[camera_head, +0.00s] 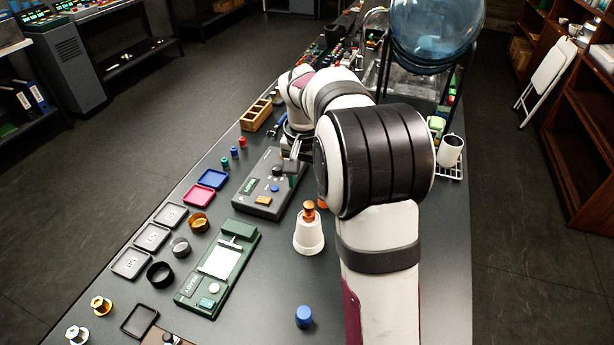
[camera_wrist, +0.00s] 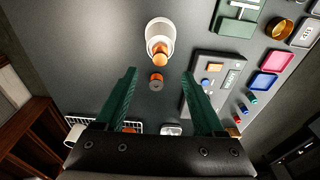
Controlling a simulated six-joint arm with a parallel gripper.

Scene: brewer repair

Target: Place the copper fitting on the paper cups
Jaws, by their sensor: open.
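A stack of white paper cups (camera_head: 308,236) stands upside down on the dark bench. The copper fitting (camera_head: 309,211) sits on top of it and looks upright. In the wrist view the cups (camera_wrist: 160,29) are at the top centre, with the copper fitting (camera_wrist: 160,57) at their near end. My gripper (camera_wrist: 159,73) is open, its two dark green fingers wide apart. Nothing is held between them, and the copper fitting is beyond the fingertips. In the head view my arm hides much of the area to the right of the cups.
A grey device (camera_head: 262,185) and a green device (camera_head: 217,270) stand left of the cups. A blue cap (camera_head: 304,316) lies in front. A white mug (camera_head: 450,150) stands on a rack. Bench around the cups is clear.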

